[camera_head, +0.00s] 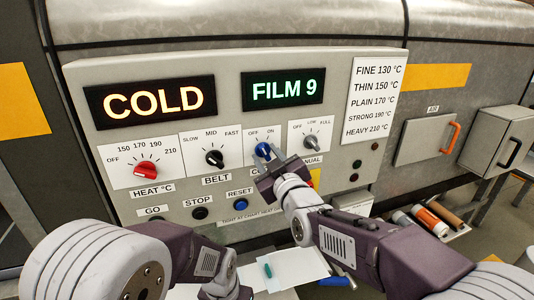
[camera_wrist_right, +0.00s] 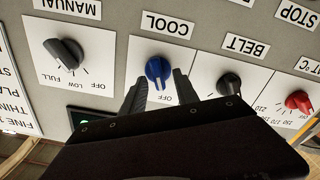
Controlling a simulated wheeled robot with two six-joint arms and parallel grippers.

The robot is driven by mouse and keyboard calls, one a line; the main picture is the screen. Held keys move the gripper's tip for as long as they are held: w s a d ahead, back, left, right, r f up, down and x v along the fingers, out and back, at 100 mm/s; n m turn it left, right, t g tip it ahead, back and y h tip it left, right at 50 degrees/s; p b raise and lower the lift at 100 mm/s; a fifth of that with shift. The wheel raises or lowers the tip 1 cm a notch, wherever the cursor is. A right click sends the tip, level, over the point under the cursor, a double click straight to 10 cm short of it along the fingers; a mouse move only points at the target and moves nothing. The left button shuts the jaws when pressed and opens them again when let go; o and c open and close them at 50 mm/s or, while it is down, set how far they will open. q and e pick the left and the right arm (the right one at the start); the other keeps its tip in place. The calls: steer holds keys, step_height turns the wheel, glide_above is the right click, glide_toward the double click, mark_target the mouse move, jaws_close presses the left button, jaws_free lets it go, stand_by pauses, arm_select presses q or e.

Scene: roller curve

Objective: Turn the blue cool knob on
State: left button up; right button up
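The blue cool knob (camera_head: 263,149) sits on a white plate with OFF and ON marks, on the grey control panel. It also shows in the right wrist view (camera_wrist_right: 158,71), which is upside down; its pointer seems to aim toward the OFF side. My right gripper (camera_head: 268,161) is at the knob from below. In the right wrist view its two dark fingers (camera_wrist_right: 160,82) are apart, one on each side of the knob; I cannot tell whether they touch it. The ON mark is hidden there by a finger. My left arm shows at the bottom, without its fingertips.
The black belt knob (camera_head: 214,158) and red heat knob (camera_head: 145,170) are to the left, the grey manual knob (camera_head: 311,142) to the right. Stop (camera_head: 199,213) and blue reset (camera_head: 241,206) buttons are below. Displays read COLD (camera_head: 152,101) and FILM 9 (camera_head: 283,91).

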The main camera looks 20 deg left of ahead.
steer(key=shift+w+d+f, duration=0.1)
steer(key=shift+w+d, duration=0.05)
steer(key=shift+w, duration=0.05)
steer(key=shift+c, duration=0.3)
jaws_close()
steer(key=shift+f+m+b, duration=0.15)
steer(key=shift+m+b, duration=0.55)
steer(key=shift+b, duration=0.2)
steer(key=shift+m+b, duration=1.2)
steer(key=shift+b, duration=0.05)
steer(key=m+b, duration=0.3)
steer(key=m, duration=0.1)
steer(key=shift+r+m+b, duration=0.25)
steer(key=shift+m+b, duration=0.55)
steer(key=shift+m, duration=0.2)
steer(key=shift+r, duration=0.1)
